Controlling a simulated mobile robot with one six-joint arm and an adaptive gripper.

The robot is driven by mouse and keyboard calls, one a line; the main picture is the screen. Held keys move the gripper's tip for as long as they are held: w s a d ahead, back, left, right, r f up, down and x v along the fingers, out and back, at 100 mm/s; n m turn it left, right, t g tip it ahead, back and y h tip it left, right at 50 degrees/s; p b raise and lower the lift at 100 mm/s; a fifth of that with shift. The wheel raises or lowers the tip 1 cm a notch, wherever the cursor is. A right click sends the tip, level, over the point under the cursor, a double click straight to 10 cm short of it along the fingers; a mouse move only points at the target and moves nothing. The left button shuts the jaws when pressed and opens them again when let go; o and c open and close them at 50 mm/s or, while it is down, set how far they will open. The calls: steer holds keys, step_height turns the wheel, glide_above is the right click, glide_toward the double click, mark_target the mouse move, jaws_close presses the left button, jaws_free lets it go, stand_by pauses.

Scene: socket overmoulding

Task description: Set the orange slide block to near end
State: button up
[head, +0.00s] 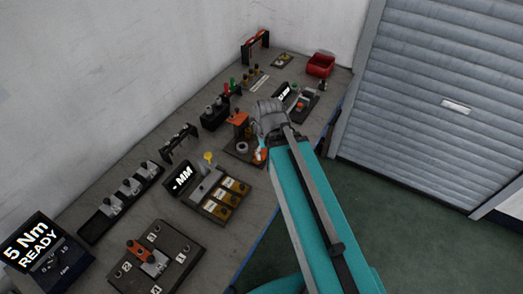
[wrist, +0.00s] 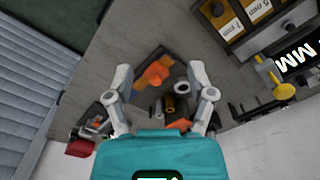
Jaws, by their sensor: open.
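My gripper (head: 268,118) is open, with its two fingers (wrist: 160,72) spread apart in the wrist view and nothing held. Between and below the fingertips, an orange part (wrist: 155,73) sits on a dark base. In the head view this fixture shows an orange top (head: 238,118) and a lower orange part (head: 260,153), partly hidden by my arm. Another orange block (head: 300,104) sits on a dark unit farther back, and it also shows at the left in the wrist view (wrist: 103,125). I cannot tell for certain which is the slide block.
A unit with an MM display (head: 181,178) and labelled compartments is nearer. A red bin (head: 320,65) is at the back. The bench's front edge borders open floor (head: 400,200).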

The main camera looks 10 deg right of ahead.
glide_above(262, 151)
steer(key=w, duration=0.1)
steer(key=shift+w+d, duration=0.1)
steer(key=shift+f, duration=0.2)
stand_by(0.3)
step_height(262, 151, down, 13)
steer(key=b, duration=1.3)
steer(key=shift+f+b, duration=0.2)
steer(key=shift+b, duration=0.2)
jaws_close()
